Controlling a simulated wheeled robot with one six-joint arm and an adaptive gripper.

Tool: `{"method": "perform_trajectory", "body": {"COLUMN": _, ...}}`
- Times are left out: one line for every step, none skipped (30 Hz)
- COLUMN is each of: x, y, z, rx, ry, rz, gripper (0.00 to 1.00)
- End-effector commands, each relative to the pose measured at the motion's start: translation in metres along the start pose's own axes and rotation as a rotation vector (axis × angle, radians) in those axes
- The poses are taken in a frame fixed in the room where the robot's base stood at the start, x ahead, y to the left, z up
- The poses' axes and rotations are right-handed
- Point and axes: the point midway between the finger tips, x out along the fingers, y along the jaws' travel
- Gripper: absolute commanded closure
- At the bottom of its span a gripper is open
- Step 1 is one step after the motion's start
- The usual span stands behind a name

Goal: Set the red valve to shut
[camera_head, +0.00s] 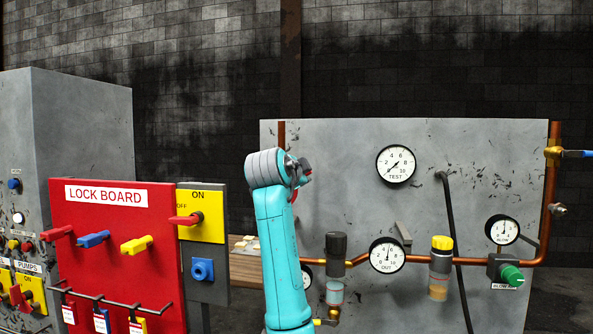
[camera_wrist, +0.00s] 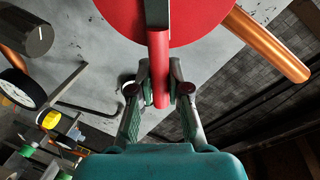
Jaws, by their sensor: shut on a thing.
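The red valve (camera_wrist: 200,22) fills the top of the wrist view as a round red disc with a red lever handle (camera_wrist: 160,70) reaching down from it. My gripper (camera_wrist: 158,92) is shut on the lever, with one finger on each side near its free end. The lever stands at an angle to the copper pipe (camera_wrist: 265,42) beside the disc. In the head view my gripper (camera_head: 301,172) is at the left part of the grey panel, and a small bit of red shows by it. My arm hides most of the valve there.
The grey panel (camera_head: 330,180) carries gauges, a black knob (camera_head: 336,242), a yellow-capped unit (camera_head: 441,243) and a green knob (camera_head: 511,275). A black hose (camera_head: 452,230) hangs across it. Left stand the red lock board (camera_head: 110,215) and a yellow switch box (camera_head: 208,228).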

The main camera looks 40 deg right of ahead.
Motion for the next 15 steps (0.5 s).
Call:
{"method": "perform_trajectory", "body": {"x": 0.001, "y": 0.005, "z": 0.001, "rx": 0.041, "ry": -0.008, "rz": 0.002, "gripper": 1.0}}
{"method": "perform_trajectory", "body": {"x": 0.002, "y": 0.008, "z": 0.001, "rx": 0.068, "ry": -0.014, "rz": 0.003, "gripper": 1.0}}
{"method": "perform_trajectory", "body": {"x": 0.002, "y": 0.011, "z": 0.001, "rx": 0.105, "ry": -0.022, "rz": 0.002, "gripper": 1.0}}
{"method": "perform_trajectory", "body": {"x": 0.003, "y": 0.013, "z": 0.001, "rx": 0.132, "ry": -0.026, "rz": 0.003, "gripper": 1.0}}
{"method": "perform_trajectory", "body": {"x": 0.003, "y": 0.015, "z": 0.001, "rx": 0.159, "ry": -0.031, "rz": 0.003, "gripper": 1.0}}
{"method": "perform_trajectory", "body": {"x": 0.004, "y": 0.018, "z": 0.002, "rx": 0.193, "ry": -0.039, "rz": 0.004, "gripper": 1.0}}
{"method": "perform_trajectory", "body": {"x": 0.004, "y": 0.02, "z": 0.002, "rx": 0.219, "ry": -0.044, "rz": 0.004, "gripper": 1.0}}
{"method": "perform_trajectory", "body": {"x": 0.005, "y": 0.022, "z": 0.003, "rx": 0.244, "ry": -0.049, "rz": 0.004, "gripper": 1.0}}
{"method": "perform_trajectory", "body": {"x": 0.005, "y": 0.025, "z": 0.003, "rx": 0.276, "ry": -0.055, "rz": 0.003, "gripper": 1.0}}
{"method": "perform_trajectory", "body": {"x": 0.005, "y": 0.026, "z": 0.004, "rx": 0.299, "ry": -0.06, "rz": 0.003, "gripper": 1.0}}
{"method": "perform_trajectory", "body": {"x": 0.005, "y": 0.028, "z": 0.005, "rx": 0.321, "ry": -0.065, "rz": 0.003, "gripper": 1.0}}
{"method": "perform_trajectory", "body": {"x": 0.006, "y": 0.03, "z": 0.005, "rx": 0.349, "ry": -0.07, "rz": 0.004, "gripper": 1.0}}
{"method": "perform_trajectory", "body": {"x": 0.006, "y": 0.032, "z": 0.006, "rx": 0.369, "ry": -0.073, "rz": 0.004, "gripper": 1.0}}
{"method": "perform_trajectory", "body": {"x": 0.007, "y": 0.033, "z": 0.007, "rx": 0.387, "ry": -0.077, "rz": 0.004, "gripper": 1.0}}
{"method": "perform_trajectory", "body": {"x": 0.007, "y": 0.035, "z": 0.007, "rx": 0.412, "ry": -0.082, "rz": 0.004, "gripper": 1.0}}
